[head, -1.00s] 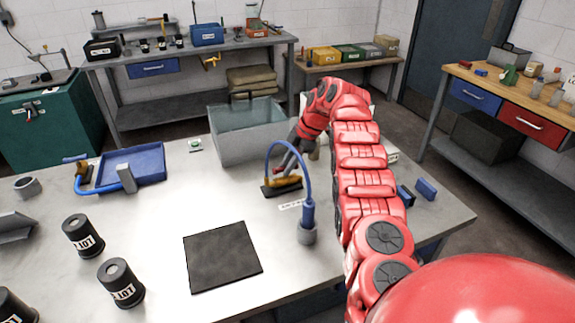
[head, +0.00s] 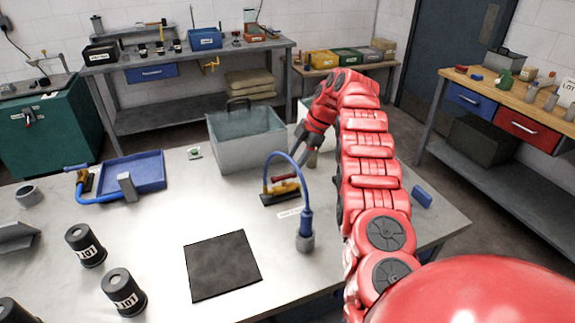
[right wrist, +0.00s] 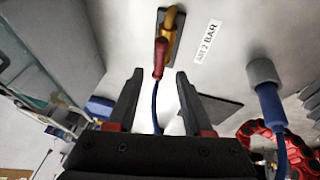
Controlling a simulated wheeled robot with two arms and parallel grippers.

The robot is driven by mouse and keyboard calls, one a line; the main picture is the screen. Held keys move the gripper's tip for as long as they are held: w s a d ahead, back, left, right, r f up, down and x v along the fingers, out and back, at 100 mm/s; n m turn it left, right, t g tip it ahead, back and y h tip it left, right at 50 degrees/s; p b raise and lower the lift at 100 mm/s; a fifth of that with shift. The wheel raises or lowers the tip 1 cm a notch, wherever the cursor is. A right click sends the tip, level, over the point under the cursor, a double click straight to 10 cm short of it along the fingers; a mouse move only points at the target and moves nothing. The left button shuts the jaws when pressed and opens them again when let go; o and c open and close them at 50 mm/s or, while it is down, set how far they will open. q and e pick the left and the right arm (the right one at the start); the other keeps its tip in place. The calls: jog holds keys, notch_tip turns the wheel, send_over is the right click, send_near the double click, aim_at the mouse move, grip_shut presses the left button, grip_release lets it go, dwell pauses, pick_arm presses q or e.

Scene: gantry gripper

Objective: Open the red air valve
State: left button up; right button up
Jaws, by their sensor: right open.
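The red air valve (head: 281,191) is a brass body on a dark base on the table, with a red lever handle (head: 285,177). A blue hose (head: 299,165) arches from it to a grey fitting (head: 305,242). My right gripper (head: 304,160) is open and empty, just beyond and to the right of the valve, apart from it. In the right wrist view the red handle (right wrist: 159,62) appears ahead, between the lines of the open fingers (right wrist: 158,75), with the brass body (right wrist: 170,22) beyond. My left gripper is not in view.
A grey open bin (head: 245,150) stands behind the valve. An "AIR 2 BAR" label (right wrist: 207,41) lies beside it. A black mat (head: 222,265) lies in front.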

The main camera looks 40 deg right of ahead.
jog(key=p+v, duration=0.9)
jog(key=v, duration=0.2)
jog(key=shift+s+r, duration=0.15)
jog(key=shift+r, duration=0.15)
